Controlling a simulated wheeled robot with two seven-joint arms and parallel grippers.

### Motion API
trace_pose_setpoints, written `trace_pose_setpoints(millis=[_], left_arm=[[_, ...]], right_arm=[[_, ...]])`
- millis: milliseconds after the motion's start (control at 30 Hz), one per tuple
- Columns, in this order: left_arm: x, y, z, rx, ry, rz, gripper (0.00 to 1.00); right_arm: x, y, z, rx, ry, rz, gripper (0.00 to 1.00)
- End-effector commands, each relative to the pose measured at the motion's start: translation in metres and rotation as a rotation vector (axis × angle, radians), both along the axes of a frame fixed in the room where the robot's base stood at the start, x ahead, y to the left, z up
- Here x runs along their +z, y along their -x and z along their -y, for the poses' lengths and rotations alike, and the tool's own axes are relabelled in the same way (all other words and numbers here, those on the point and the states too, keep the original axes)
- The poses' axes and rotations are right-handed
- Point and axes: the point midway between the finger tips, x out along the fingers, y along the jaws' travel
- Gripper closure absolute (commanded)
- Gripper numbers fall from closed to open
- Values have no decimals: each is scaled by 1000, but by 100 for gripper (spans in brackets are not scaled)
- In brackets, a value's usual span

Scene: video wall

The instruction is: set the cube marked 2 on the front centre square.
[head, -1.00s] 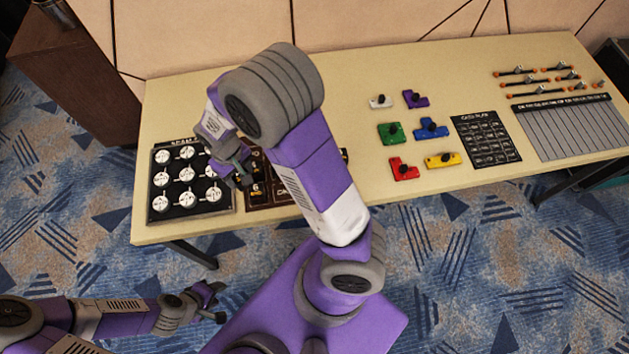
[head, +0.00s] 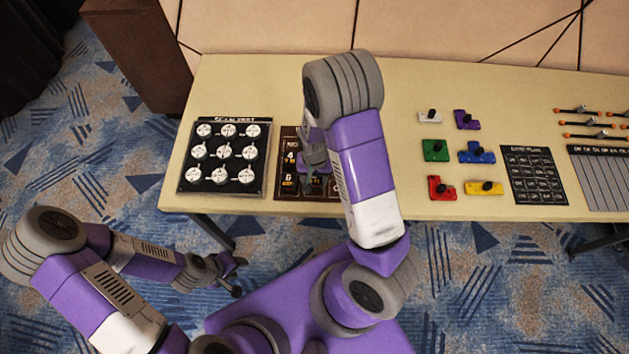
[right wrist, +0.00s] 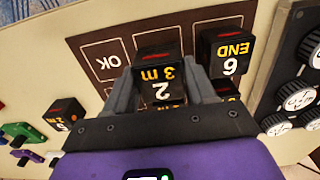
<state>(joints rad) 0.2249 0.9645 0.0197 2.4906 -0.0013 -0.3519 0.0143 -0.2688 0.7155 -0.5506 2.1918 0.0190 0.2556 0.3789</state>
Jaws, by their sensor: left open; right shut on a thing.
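The cube marked 2 (right wrist: 161,80) is dark with a red bar and yellow lettering. It sits between the fingers of my right gripper (right wrist: 160,68), which is shut on it. In the head view my right gripper (head: 317,172) is over the brown board (head: 287,136), and the cube is hidden there. The front centre square (right wrist: 160,38) shows partly just beyond the cube in the right wrist view, between the OK square (right wrist: 107,61) and the 6 END cube. I cannot tell whether the cube touches the board. My left gripper (head: 229,273) is open and empty, low in front of the table.
The 6 END cube (right wrist: 227,52) stands close beside the right gripper's finger. Another cube (right wrist: 60,117) stands at the left. A black board with white discs (head: 222,157) is left of the brown board; coloured knobbed pieces (head: 458,152) lie to the right on the table (head: 405,82).

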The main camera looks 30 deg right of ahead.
Motion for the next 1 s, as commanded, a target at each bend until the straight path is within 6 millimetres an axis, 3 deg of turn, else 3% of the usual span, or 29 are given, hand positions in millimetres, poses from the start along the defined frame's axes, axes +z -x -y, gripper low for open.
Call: trace_pose_setpoints(millis=[133, 533, 567, 700, 1000], left_arm=[[-8, 0, 0, 0, 0, 0, 57], [-11, 0, 0, 0, 0, 0, 57], [-10, 0, 0, 0, 0, 0, 57], [-9, 0, 0, 0, 0, 0, 57], [-8, 0, 0, 0, 0, 0, 57]], right_arm=[[-24, 0, 0, 1, 1, -3, 76], [-29, 0, 0, 2, 0, 0, 76], [-28, 0, 0, 3, 0, 0, 40], [-27, 0, 0, 3, 0, 0, 19], [-26, 0, 0, 2, 0, 0, 19]])
